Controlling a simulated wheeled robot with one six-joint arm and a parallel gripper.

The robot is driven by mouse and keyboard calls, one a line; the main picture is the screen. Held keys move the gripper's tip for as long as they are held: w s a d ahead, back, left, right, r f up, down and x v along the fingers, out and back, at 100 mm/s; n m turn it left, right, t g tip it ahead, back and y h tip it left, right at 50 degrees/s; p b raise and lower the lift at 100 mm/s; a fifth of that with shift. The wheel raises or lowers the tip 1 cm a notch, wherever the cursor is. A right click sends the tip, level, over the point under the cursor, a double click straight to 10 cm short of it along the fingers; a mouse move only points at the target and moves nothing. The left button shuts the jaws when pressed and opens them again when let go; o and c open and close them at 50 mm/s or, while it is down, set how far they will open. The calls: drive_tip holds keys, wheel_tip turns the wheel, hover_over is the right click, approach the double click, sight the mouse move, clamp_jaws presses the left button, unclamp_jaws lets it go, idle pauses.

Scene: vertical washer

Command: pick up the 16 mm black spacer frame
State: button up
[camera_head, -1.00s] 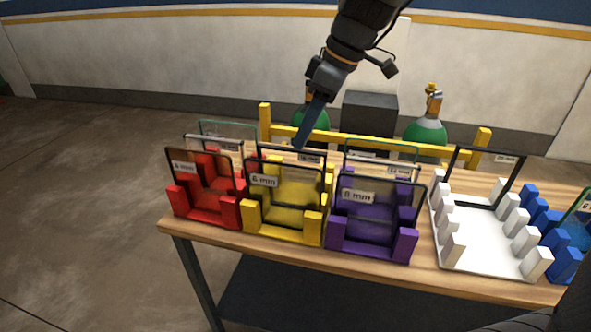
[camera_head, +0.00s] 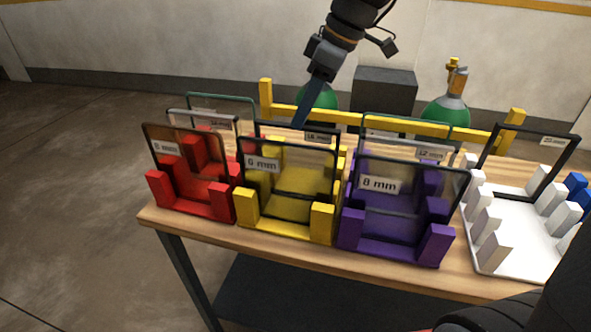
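A black frame (camera_head: 266,126) stands upright in the back of the yellow rack. Its small label looks like 16 mm but is blurred. Its lower part is hidden by the front frame (camera_head: 254,141), which is dark with a label that looks like 6 mm. My gripper (camera_head: 299,124) points down from the top, its tips by the top bar of the back black frame. The fingers show edge-on as one dark strip. I cannot tell whether they touch the bar or how far apart they are.
A red rack (camera_head: 160,191), the yellow rack (camera_head: 245,207) and a purple rack (camera_head: 436,244) hold upright frames on the wooden table (camera_head: 285,249). A white rack (camera_head: 515,250) holds another black frame (camera_head: 490,150). A yellow rail (camera_head: 385,118) and green cylinders (camera_head: 447,112) stand behind.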

drive_tip(key=shift+w+f+b, duration=0.3)
drive_tip(key=shift+f+b, duration=0.05)
drive_tip(key=shift+f, duration=0.3)
drive_tip(key=s+p+x, duration=0.1)
drive_tip(key=p+x, duration=0.1)
drive_tip(key=x, duration=0.5)
drive_tip(key=shift+w+a+f, duration=0.2)
drive_tip(key=shift+w+f, duration=0.1)
drive_tip(key=shift+w, duration=0.1)
drive_tip(key=shift+f, duration=0.25)
clamp_jaws()
